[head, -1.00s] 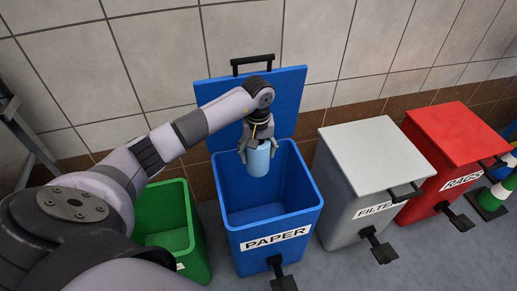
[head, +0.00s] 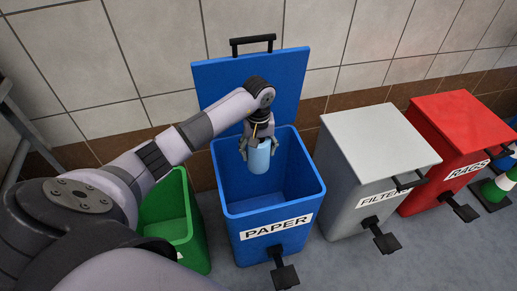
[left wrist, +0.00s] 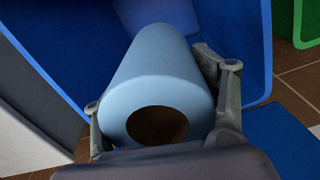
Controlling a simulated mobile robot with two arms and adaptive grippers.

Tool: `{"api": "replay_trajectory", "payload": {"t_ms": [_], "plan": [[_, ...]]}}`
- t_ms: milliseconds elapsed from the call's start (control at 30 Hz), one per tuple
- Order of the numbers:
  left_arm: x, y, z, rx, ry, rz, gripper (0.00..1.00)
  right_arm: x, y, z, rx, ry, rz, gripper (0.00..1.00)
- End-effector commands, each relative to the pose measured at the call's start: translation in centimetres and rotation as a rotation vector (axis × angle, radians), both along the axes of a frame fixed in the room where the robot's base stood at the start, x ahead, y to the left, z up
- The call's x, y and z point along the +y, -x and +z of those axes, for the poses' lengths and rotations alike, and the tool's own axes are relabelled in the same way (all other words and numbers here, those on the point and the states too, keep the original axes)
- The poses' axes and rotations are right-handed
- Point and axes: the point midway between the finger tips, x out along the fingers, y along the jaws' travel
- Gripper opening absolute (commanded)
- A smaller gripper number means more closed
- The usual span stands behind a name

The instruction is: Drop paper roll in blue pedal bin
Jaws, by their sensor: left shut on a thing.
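The blue pedal bin (head: 268,243), labelled PAPER, stands with its lid (head: 262,85) raised against the wall and its mouth open. My left gripper (head: 258,148) is shut on the light blue paper roll (head: 259,161) and holds it upright at the bin's mouth, seen against the inner back wall. In the left wrist view the roll (left wrist: 160,75) lies between both fingers, its hollow end facing the camera, with blue bin walls around it. How deep it sits below the rim is hard to tell. My right gripper is not in view.
A green bin (head: 178,222) stands open to the left, partly hidden by my left arm. A grey bin (head: 376,150) labelled FILTER and a red bin (head: 458,130) labelled RAGS stand closed to the right. Bare floor lies in front.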

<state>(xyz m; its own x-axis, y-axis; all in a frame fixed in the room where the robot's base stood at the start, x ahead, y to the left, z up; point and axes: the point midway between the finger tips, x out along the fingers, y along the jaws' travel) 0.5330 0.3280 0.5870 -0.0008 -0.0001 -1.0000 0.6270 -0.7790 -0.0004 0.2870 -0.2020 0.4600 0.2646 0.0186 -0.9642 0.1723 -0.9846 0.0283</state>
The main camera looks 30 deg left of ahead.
Motion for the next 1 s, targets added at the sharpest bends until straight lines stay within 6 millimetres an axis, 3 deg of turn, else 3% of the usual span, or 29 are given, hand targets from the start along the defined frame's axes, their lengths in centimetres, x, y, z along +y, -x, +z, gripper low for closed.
{"api": "replay_trajectory", "payload": {"t_ms": [333, 367, 700, 1000], "plan": [[0.00, -0.02, -0.08, -0.001, 0.000, 0.000, 0.30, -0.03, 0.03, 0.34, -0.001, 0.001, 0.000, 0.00], [0.00, -0.02, -0.08, -0.001, 0.000, 0.000, 0.66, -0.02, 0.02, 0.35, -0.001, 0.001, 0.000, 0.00], [0.01, -0.01, -0.10, 0.000, 0.000, 0.000, 0.89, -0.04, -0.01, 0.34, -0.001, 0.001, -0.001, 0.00], [0.00, 0.01, -0.12, 0.000, 0.000, 0.000, 0.90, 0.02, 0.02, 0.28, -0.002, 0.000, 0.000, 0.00]]}}
